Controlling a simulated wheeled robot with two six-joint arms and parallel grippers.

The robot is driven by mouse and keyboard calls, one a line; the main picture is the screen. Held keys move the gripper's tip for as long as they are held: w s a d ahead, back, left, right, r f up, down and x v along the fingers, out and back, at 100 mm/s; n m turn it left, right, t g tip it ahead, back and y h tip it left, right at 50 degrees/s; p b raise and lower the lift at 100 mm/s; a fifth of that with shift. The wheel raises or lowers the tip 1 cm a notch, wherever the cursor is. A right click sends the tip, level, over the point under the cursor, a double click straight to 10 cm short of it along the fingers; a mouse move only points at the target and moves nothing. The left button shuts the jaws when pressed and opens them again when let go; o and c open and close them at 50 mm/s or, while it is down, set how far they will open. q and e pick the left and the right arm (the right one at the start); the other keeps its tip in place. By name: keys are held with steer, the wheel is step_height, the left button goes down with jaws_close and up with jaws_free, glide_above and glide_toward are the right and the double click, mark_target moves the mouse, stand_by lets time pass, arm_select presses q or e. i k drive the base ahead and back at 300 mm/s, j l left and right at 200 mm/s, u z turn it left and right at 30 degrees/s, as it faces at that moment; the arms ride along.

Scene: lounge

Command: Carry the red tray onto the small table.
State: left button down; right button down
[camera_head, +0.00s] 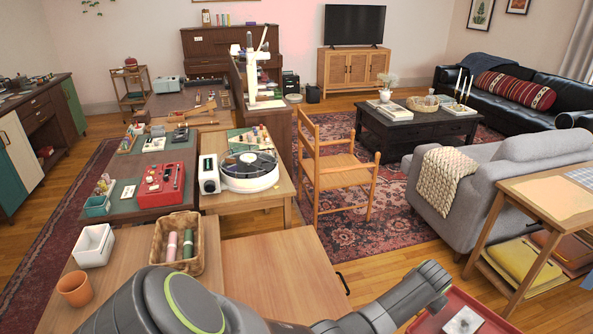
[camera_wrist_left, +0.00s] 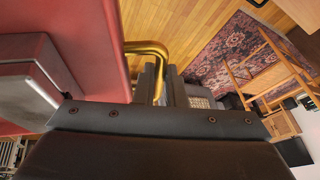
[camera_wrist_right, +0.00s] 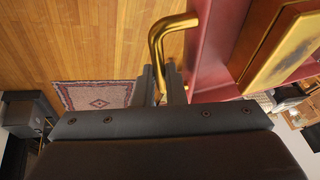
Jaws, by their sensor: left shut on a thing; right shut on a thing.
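The red tray (camera_head: 422,322) shows in part at the bottom right of the head view, with a white and grey object (camera_head: 464,321) on it. My left gripper (camera_wrist_left: 160,88) is shut on one brass handle (camera_wrist_left: 148,47) of the tray. The tray's red edge (camera_wrist_left: 92,35) is beside it in the left wrist view. My right gripper (camera_wrist_right: 166,85) is shut on the other brass handle (camera_wrist_right: 170,28), beside the tray's red side (camera_wrist_right: 207,45). A low wooden table (camera_head: 530,205) stands at the right; I cannot tell if it is the small table.
Wooden floor and rug (camera_head: 400,220) lie between.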

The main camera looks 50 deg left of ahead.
mark_target(289, 288)
steer(key=i, duration=0.9)
steer(key=i+u, duration=0.15)
steer(key=u, duration=2.15)
